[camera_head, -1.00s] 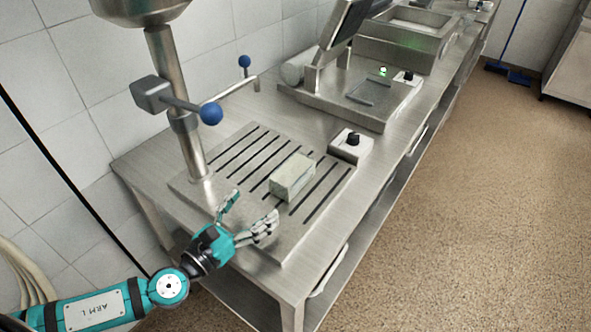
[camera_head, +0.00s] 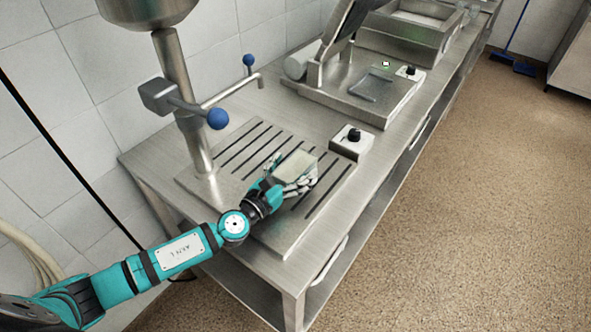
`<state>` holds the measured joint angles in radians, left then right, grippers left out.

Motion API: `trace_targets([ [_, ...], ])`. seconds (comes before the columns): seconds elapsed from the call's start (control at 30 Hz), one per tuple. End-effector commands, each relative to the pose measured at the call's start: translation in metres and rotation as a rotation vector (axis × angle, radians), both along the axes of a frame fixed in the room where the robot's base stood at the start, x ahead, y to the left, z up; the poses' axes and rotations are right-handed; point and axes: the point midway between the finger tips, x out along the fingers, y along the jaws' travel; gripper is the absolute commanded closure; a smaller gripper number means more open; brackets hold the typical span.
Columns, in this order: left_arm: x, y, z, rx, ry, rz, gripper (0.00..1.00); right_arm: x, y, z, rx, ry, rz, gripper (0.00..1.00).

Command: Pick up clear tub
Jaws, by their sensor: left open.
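The clear tub (camera_head: 296,165) is a small pale, boxy container on the slotted metal plate (camera_head: 232,152) of the steel table. My left gripper (camera_head: 286,174) is open at the tub, with one finger at its left side and the other at its near right side. The fingers cover part of the tub's lower front, and I cannot tell whether they touch it. My right gripper is not in view.
A metal post with blue-knobbed handles (camera_head: 217,119) stands left of the plate. A switch box (camera_head: 351,142) sits to the right behind the tub. A steel machine (camera_head: 350,100) stands farther back. The table's near right strip is clear.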

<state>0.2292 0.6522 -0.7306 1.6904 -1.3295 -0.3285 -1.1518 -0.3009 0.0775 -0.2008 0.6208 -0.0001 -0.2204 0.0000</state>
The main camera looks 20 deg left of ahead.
Motion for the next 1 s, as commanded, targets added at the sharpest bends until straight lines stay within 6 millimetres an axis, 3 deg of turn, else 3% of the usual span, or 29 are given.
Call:
trace_targets([
  [0.23, 0.0014, -0.0008, -0.0006, 0.0, 0.001, 0.0, 0.13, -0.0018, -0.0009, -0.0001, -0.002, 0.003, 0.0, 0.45],
  [0.8, 0.0017, -0.0004, 0.0009, 0.0, -0.002, 0.001, 0.87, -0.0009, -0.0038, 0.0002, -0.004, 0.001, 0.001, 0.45],
  [1.0, 0.0017, -0.0004, 0.0015, 0.0, -0.002, 0.001, 0.88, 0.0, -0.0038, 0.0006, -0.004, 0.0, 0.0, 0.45],
])
